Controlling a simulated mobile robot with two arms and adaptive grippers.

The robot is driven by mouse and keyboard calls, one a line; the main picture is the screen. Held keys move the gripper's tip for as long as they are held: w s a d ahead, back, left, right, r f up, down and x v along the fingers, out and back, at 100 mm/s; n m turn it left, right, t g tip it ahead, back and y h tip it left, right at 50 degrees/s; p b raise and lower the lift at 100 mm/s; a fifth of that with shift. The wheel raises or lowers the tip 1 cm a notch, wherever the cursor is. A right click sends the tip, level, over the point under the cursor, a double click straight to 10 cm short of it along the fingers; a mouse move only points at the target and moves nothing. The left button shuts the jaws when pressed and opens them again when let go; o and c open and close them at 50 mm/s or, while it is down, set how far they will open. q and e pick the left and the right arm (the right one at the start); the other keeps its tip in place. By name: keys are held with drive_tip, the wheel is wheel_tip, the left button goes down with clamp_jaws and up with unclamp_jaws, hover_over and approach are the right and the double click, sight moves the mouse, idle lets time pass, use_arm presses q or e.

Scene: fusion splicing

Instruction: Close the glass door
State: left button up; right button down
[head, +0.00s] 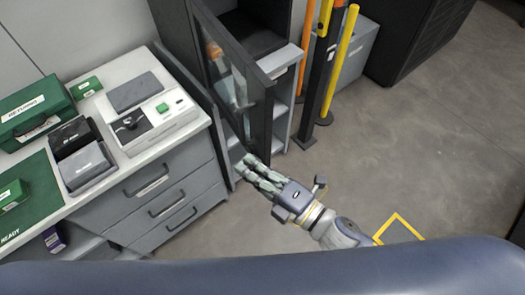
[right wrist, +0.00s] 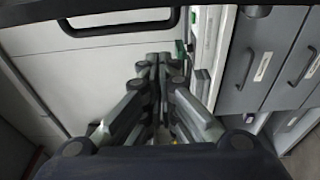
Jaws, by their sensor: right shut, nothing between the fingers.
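The glass door (head: 228,82) has a dark frame and a see-through pane. It stands open, swung out from the grey cabinet (head: 281,88) at the top middle of the head view. My right gripper (head: 247,163) is shut and empty, with its fingertips at the bottom end of the door frame's outer edge. I cannot tell whether they touch it. In the right wrist view the closed fingers (right wrist: 164,60) point away from the camera, toward a pale panel with a dark handle (right wrist: 120,20). My left gripper is not in view.
A drawer unit (head: 165,190) with a white top stands left of the door, bearing a splicer device (head: 150,118) and a green case (head: 32,110). Orange and yellow posts (head: 338,65) stand right of the cabinet. The floor (head: 400,140) on the right is mostly clear.

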sight(263, 159)
drive_tip(key=shift+w+d+p, duration=0.65)
drive_tip(key=shift+w+d, duration=0.55)
drive_tip(key=shift+d, duration=0.25)
